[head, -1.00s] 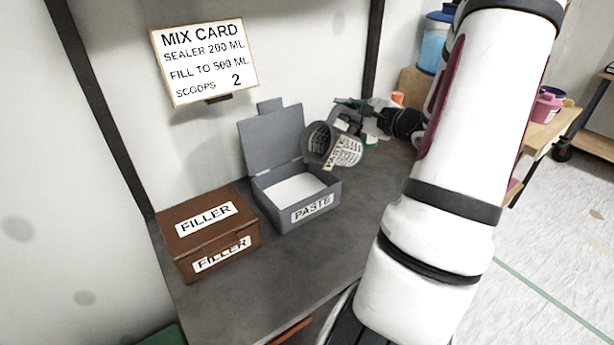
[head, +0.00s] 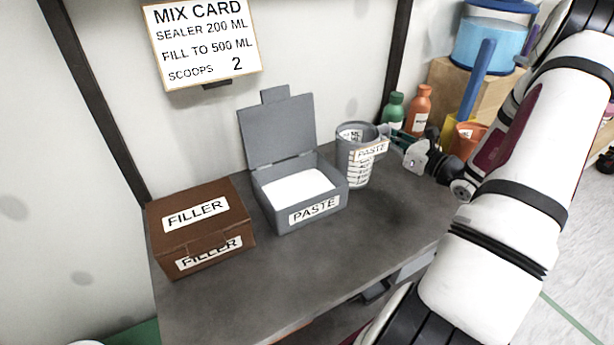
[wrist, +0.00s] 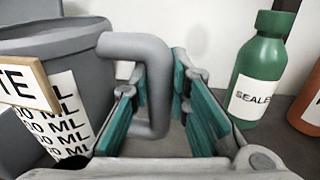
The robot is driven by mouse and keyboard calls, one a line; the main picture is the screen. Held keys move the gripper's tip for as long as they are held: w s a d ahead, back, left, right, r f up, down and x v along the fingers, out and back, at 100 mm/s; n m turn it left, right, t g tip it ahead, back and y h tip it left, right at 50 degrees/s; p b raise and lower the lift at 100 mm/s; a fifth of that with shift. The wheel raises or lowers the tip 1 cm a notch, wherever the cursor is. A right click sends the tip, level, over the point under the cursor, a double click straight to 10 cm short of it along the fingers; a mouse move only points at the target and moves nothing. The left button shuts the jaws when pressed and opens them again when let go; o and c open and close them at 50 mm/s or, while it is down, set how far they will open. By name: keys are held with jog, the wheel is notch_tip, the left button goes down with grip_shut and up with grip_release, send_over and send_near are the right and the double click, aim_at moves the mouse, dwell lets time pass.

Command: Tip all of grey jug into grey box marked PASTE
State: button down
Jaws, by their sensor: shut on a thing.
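The grey jug (head: 350,170) with a PASTE tag and an ML scale stands upright just right of the grey box marked PASTE (head: 318,210). I cannot tell whether its base touches the bench, and its inside is hidden. The box lid is open at the back, and white material shows inside. My gripper (head: 402,146) is at the jug's right side. In the wrist view the jug (wrist: 85,55) is at left and its handle lies between the teal pads of my gripper (wrist: 165,105), which is shut on it.
A closed brown FILLER box (head: 200,225) stands left of the PASTE box. Behind my gripper are a green bottle (head: 393,110), an orange bottle (head: 419,110) and a blue container (head: 488,45) on a wooden block. The front of the bench is clear. A MIX CARD (head: 205,45) hangs above.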

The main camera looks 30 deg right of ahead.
jog(key=shift+r, duration=0.1)
dwell(0.3)
jog(key=shift+r+p, duration=1.3)
jog(key=shift+r, duration=0.7)
